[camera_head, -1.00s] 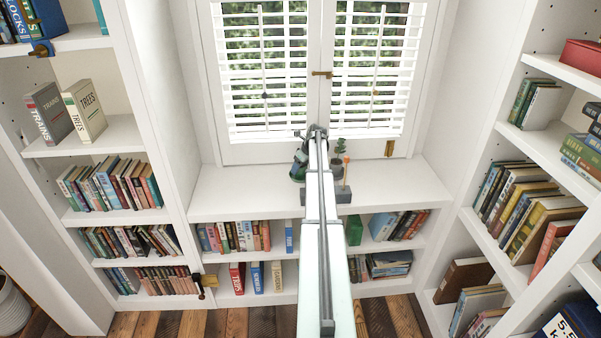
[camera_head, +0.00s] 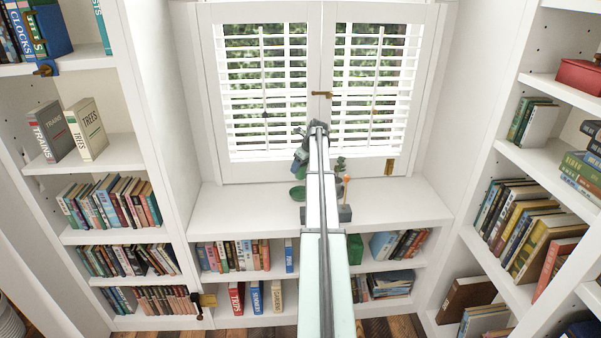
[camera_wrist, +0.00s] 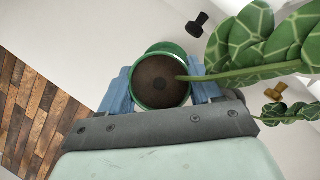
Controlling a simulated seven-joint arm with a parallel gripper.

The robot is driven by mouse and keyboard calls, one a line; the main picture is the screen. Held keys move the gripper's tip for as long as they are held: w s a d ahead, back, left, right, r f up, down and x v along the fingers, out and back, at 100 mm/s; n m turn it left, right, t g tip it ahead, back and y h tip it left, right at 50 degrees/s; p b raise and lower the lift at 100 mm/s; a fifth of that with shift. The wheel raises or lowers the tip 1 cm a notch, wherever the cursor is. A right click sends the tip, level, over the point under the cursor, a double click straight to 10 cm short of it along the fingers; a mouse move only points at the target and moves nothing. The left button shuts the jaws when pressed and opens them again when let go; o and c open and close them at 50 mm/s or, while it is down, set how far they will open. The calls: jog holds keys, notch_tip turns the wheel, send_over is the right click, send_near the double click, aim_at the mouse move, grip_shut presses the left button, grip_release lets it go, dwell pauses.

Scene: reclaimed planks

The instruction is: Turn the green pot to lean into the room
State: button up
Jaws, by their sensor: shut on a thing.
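The green pot (camera_wrist: 158,82), filled with dark soil, is between the two blue fingers of my gripper (camera_wrist: 160,90) in the wrist view. My gripper is shut on it. Its stem runs right to large, pale-veined green leaves (camera_wrist: 262,42). In the head view my gripper (camera_head: 300,160) is above a green saucer (camera_head: 297,193) on the white window ledge, and the pot is mostly hidden by my arm. The saucer's green edge shows past the pot's rim in the wrist view (camera_wrist: 166,47). The pot looks raised off the saucer.
Right of my arm, a small plant (camera_head: 340,164), an orange-topped item (camera_head: 346,181) and a grey block (camera_head: 344,213) stand close by on the ledge (camera_head: 240,208). The shuttered window (camera_head: 264,95) is behind. Bookshelves close in both sides. The ledge's left part is clear.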

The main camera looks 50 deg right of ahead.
aim_at(300, 177)
jog(key=shift+r, duration=1.6)
notch_tip(300, 177, down, 9)
jog(key=m, duration=0.2)
jog(key=m+h, duration=0.1)
jog(key=m, duration=0.1)
jog(key=shift+f+h, duration=0.2)
jog(key=shift+h, duration=0.1)
jog(key=shift+f, duration=1.5)
jog(key=o, duration=1.5)
jog(key=shift+c, duration=0.2)
